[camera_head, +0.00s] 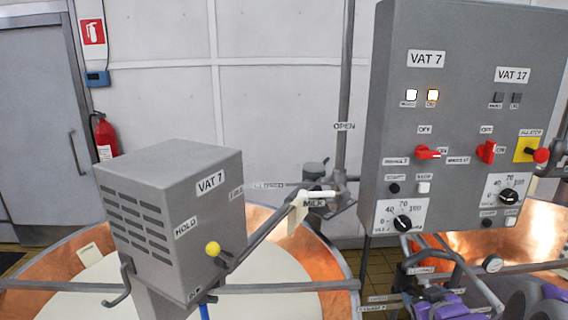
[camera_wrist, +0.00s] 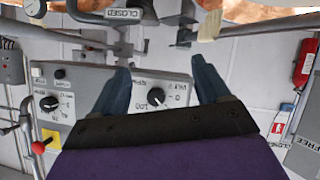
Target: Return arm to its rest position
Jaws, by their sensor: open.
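In the wrist view, my gripper (camera_wrist: 162,82) has its two blue-grey fingers spread apart with nothing held between them. Behind the fingers is a grey control panel (camera_wrist: 60,133) with a dial (camera_wrist: 156,97), seen upside down. In the head view, purple and grey parts of my arm (camera_head: 440,303) show at the bottom right, in front of the right vat and below the control panel (camera_head: 385,125). The fingertips are hard to make out there.
The grey VAT 7 box (camera_head: 170,205) with a yellow-knobbed lever stands at left over a copper vat (camera_head: 340,262). A valve with a white handle (camera_head: 319,194) sits on a pipe (camera_head: 346,90). A red extinguisher (camera_head: 105,137) hangs by the door (camera_head: 38,120).

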